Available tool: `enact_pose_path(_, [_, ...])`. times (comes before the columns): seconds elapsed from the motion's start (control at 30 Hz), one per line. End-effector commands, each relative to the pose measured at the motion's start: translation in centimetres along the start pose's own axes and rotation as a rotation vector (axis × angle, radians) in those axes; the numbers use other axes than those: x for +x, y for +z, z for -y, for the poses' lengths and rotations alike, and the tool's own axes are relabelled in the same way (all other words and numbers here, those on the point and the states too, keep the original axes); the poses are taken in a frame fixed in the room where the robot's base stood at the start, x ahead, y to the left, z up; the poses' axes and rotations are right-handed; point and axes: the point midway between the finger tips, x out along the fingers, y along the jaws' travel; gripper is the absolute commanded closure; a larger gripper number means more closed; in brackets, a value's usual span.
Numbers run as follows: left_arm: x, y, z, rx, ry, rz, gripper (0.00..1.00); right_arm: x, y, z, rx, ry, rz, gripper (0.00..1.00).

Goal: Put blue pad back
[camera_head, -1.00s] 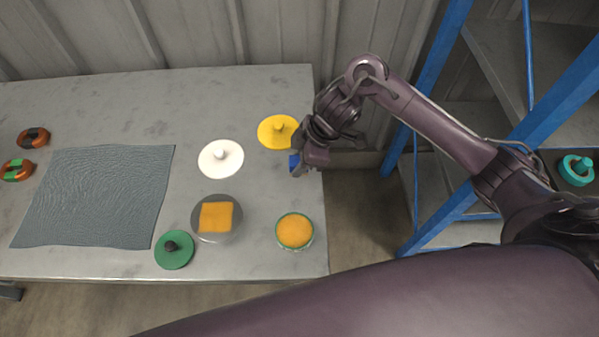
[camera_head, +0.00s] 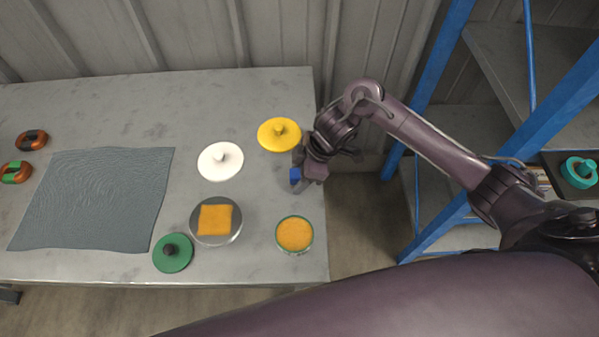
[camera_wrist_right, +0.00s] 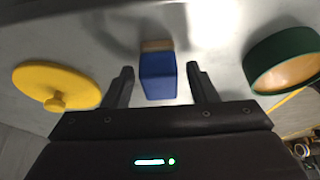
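The blue pad (camera_head: 295,175) is at the right side of the grey table, partly hidden by my right gripper (camera_head: 298,173) in the head view. In the right wrist view the pad (camera_wrist_right: 158,78) is a blue block with a tan layer at its far edge. My right gripper (camera_wrist_right: 160,82) is open, with one finger on each side of the pad and a narrow gap showing at both sides. Whether the pad rests fully on the table is hard to tell. My left gripper is not in view.
A yellow lid (camera_head: 279,134), a white lid (camera_head: 220,161), an orange-filled round dish (camera_head: 294,235), a metal plate with an orange square (camera_head: 216,221) and a green lid (camera_head: 173,253) surround bare table. A grey mat (camera_head: 95,200) lies left. A blue-framed shelf (camera_head: 440,220) stands right.

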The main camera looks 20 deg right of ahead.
Motion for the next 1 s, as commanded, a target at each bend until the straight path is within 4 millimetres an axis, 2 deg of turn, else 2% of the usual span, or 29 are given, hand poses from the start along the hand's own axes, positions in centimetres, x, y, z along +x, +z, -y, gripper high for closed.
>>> enact_pose_path(0.2, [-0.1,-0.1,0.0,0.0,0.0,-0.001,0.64,-0.1,-0.1,0.0,0.0,0.001,0.0,0.48])
enact_pose_path(0.33, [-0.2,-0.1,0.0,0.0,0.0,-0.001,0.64,-1.2,-0.1,-0.1,-0.002,0.003,0.001,0.48])
enact_pose_path(0.7, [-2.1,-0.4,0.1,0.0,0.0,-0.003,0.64,-9.2,-0.2,-0.2,-0.003,0.006,0.002,0.48])
enact_pose_path(0.9, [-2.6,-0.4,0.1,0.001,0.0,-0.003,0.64,-11.7,-0.1,-0.1,-0.001,0.004,0.002,0.48])
enact_pose_path(1.0, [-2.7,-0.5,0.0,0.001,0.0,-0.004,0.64,-12.2,-0.1,0.0,-0.001,0.0,0.0,0.48])
